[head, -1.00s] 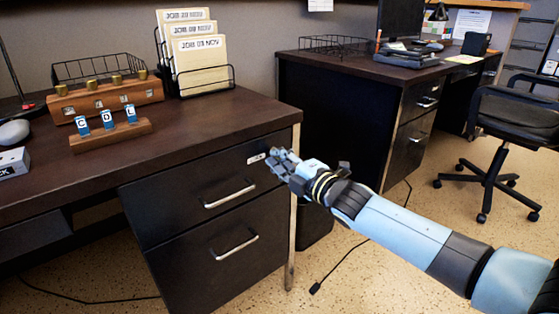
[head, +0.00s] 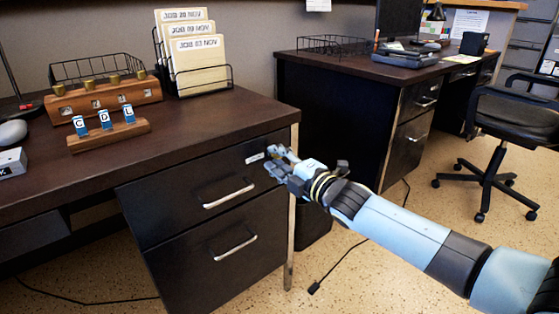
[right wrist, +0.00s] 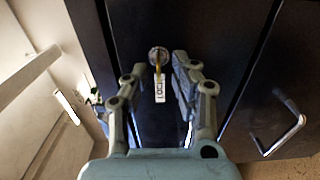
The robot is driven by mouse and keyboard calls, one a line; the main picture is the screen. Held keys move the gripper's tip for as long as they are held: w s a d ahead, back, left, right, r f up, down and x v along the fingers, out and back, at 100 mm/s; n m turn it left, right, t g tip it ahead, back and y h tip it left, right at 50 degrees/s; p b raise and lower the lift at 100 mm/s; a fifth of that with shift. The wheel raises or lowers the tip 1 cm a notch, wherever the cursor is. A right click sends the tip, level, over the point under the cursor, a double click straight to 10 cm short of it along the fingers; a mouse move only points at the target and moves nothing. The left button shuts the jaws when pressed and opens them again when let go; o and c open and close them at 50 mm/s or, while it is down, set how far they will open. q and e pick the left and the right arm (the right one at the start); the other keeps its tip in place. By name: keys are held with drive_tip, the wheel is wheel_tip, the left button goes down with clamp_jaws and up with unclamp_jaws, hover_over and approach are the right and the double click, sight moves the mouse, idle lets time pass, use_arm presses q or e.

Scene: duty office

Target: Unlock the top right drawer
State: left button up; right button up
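The top right drawer (head: 170,205) of the near desk is shut, with a silver handle (head: 229,197) and a small white label (head: 255,158). My right gripper (head: 281,162) is at its upper right corner, hiding the lock in the head view. In the right wrist view, a round metal lock (right wrist: 158,54) has a key in it, with a pale tag (right wrist: 160,90) hanging from it. My right gripper (right wrist: 160,70) is open there, one finger on each side of the key, with gaps visible. My left gripper is out of view.
On the desktop (head: 200,135) stand a wooden rack with blue letter tags (head: 110,132), a wooden box with brass knobs (head: 100,98) and a file holder (head: 205,80). A second desk (head: 330,110) and a black chair (head: 500,120) stand to the right.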

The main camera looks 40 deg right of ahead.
drive_tip(key=s+d, duration=0.1)
drive_tip(key=s, duration=1.1)
drive_tip(key=s+a+f+m+g+h+p, duration=0.1)
drive_tip(key=s+f+m+g+p, duration=0.35)
drive_tip(key=s+f, duration=0.6)
drive_tip(key=s+f+m+g+h+p, duration=0.2)
drive_tip(key=s+f+m+g+p, duration=0.25)
drive_tip(key=s+f, duration=0.6)
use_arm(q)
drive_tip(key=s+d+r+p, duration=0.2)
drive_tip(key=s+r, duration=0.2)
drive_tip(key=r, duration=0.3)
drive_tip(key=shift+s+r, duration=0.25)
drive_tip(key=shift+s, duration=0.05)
use_arm(e)
drive_tip(key=s+a+f+m+g, duration=0.1)
drive_tip(key=s+f+m+g, duration=0.2)
drive_tip(key=s, duration=0.5)
drive_tip(key=s+a+f+m+g, duration=0.1)
drive_tip(key=s+f+m+g, duration=0.1)
drive_tip(key=s, duration=0.7)
drive_tip(key=s+a+f+m+g, duration=0.2)
drive_tip(key=s+f+m+g, duration=0.1)
drive_tip(key=s+f, duration=0.3)
drive_tip(key=s+m, duration=0.1)
drive_tip(key=s, duration=0.1)
drive_tip(key=shift+s+f+m+g, duration=0.25)
drive_tip(key=shift+s+m+g, duration=0.05)
drive_tip(key=shift+s, duration=0.05)
